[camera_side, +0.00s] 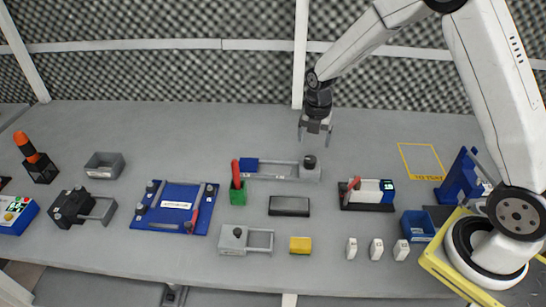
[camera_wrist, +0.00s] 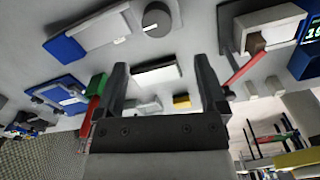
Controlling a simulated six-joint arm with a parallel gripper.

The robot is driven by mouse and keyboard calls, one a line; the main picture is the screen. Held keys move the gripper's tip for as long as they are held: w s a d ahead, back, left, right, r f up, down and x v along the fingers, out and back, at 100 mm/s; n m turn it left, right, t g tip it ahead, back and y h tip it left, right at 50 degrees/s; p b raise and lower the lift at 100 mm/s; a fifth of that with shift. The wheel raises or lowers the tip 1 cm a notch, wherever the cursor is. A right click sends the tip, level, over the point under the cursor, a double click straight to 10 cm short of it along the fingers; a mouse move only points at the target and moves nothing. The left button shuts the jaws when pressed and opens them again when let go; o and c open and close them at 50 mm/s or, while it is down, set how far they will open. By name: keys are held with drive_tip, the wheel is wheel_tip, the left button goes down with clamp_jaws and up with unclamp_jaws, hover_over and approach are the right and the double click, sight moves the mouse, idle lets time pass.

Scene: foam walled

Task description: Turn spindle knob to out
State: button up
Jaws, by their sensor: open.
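A dark round knob (camera_side: 309,161) stands at the right end of a long grey fixture (camera_side: 272,171) with a blue block at its left end. In the wrist view the knob (camera_wrist: 157,18) shows a pale pointer line on its face, near the top edge. I cannot read its label. My gripper (camera_side: 315,136) is open and empty, pointing down above and slightly right of the knob. In the wrist view the fingers (camera_wrist: 163,72) are spread apart and do not touch the knob. Another grey fixture (camera_side: 246,240) with a small dark knob sits nearer the front.
A red-handled green block (camera_side: 238,196) stands left of the knob fixture, and a red-levered unit with a display (camera_side: 367,194) stands right. A black pad (camera_side: 289,206), a yellow block (camera_side: 300,245) and white blocks (camera_side: 376,249) lie in front. The table behind the fixture is clear.

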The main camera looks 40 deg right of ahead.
sight(310, 159)
drive_tip(key=shift+w+d+f+n, duration=0.3)
drive_tip(key=shift+w+n, duration=0.1)
drive_tip(key=shift+n, duration=0.3)
drive_tip(key=shift+f, duration=0.15)
drive_tip(key=shift+a+f, duration=0.1)
drive_tip(key=shift+f, duration=3.65)
clamp_jaws()
